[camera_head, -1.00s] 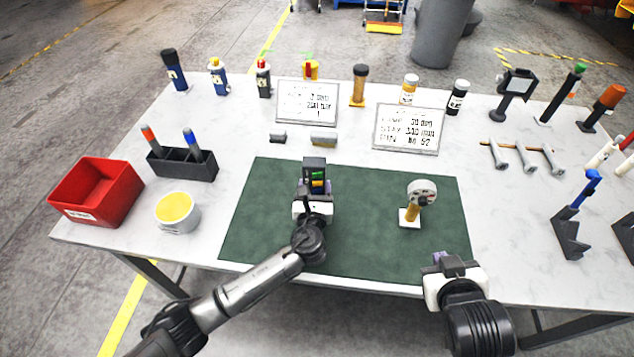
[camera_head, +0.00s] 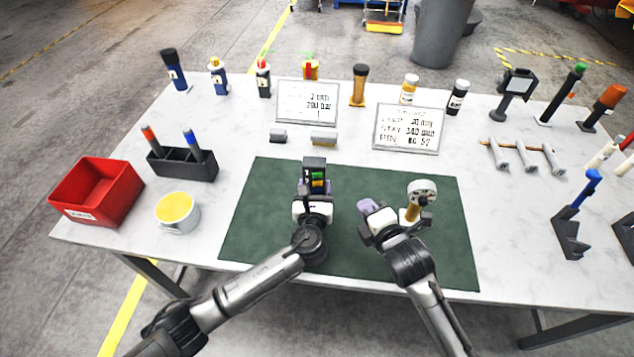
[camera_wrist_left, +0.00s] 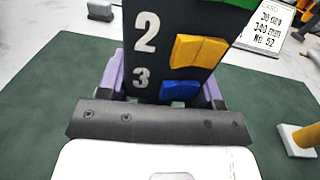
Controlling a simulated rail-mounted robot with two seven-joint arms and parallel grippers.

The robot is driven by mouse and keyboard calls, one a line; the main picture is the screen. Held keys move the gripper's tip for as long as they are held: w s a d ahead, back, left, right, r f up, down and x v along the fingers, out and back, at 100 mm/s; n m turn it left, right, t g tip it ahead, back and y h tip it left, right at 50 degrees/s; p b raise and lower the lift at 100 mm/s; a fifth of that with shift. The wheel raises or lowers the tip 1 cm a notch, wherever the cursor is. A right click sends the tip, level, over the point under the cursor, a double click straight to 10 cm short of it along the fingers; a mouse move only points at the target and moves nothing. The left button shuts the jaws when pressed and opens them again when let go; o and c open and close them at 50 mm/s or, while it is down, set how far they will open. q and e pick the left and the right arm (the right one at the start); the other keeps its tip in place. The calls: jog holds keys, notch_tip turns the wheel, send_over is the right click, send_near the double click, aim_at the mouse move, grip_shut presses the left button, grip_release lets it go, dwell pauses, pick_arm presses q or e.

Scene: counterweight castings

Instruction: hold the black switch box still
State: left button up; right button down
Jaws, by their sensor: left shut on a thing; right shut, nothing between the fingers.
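The black switch box (camera_head: 314,167) stands upright on the green mat (camera_head: 262,185). Its face carries green, yellow and blue rockers. In the left wrist view the box (camera_wrist_left: 146,60) shows the numbers 2 and 3 beside the yellow and blue rockers; its top is cut off. My left gripper (camera_head: 314,198) is shut on the lower part of the box, with purple fingers on both sides in the left wrist view (camera_wrist_left: 165,88). My right gripper (camera_head: 368,208) is shut and empty over the mat, to the right of the box and apart from it.
A round grey-white gauge on a brass stem (camera_head: 421,190) stands just right of my right gripper. A red bin (camera_head: 97,190), a yellow-topped tub (camera_head: 177,211) and a black marker holder (camera_head: 183,165) are at the left. Two written cards (camera_head: 409,127) stand behind the mat.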

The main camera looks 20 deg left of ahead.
aim_at(317, 183)
jog(key=shift+a+r+n, duration=0.1)
jog(key=shift+r+n, duration=0.15)
jog(key=shift+n, duration=0.7)
jog(key=shift+a+r+n, duration=0.1)
jog(key=shift+r+n, duration=0.15)
jog(key=shift+n, duration=0.7)
jog(key=w+a, duration=0.2)
jog(key=a, duration=0.6)
jog(key=shift+a, duration=0.2)
jog(key=shift+a, duration=0.15)
dwell(1.0)
jog(key=shift+w+a, duration=0.15)
jog(key=shift+a, duration=0.2)
jog(key=shift+a+y, duration=0.2)
jog(key=shift+y, duration=0.1)
